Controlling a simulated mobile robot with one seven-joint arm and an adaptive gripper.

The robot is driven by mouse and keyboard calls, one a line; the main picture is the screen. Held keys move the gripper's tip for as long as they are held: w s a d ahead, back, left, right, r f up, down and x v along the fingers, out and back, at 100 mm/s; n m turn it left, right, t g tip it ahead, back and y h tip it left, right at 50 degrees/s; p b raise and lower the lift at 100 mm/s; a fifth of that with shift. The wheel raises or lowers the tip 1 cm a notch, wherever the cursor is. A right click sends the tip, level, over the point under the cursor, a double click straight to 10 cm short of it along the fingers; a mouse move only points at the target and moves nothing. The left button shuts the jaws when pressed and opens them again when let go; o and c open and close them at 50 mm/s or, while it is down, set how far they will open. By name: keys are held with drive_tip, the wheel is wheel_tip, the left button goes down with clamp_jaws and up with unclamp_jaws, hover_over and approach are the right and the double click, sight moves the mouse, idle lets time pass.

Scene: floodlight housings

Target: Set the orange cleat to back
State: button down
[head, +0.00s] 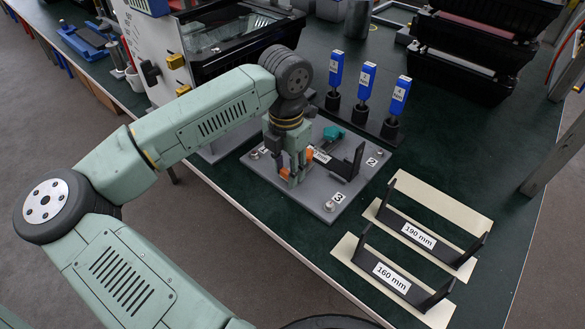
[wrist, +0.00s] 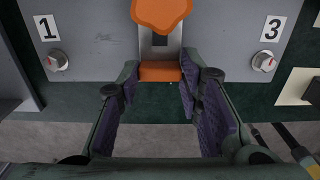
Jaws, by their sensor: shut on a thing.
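The orange cleat (head: 309,155) is on the grey plate (head: 262,170), mostly hidden behind my gripper (head: 293,168) in the head view. In the wrist view its rounded orange part (wrist: 160,12) is at the top, with an orange block (wrist: 160,71) below it on a dark and metal strip. My gripper (wrist: 158,78) reaches down from above, with its purple-padded fingers on either side of the orange block. It is shut on the orange cleat. Which way the cleat is set is hard to tell.
A teal cleat (head: 333,133) and a black upright bracket (head: 350,163) share the plate. Numbered knobs sit at its corners, one by label 3 (wrist: 264,61). Blue-handled tools (head: 363,82) stand behind. Brackets marked 190 mm (head: 418,236) and 160 mm (head: 391,278) lie right.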

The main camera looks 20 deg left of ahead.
sight(287, 173)
drive_tip(key=c, duration=1.1)
unclamp_jaws()
drive_tip(key=shift+s, duration=0.2)
wheel_tip(287, 173, up, 12)
drive_tip(key=shift+r, duration=0.1)
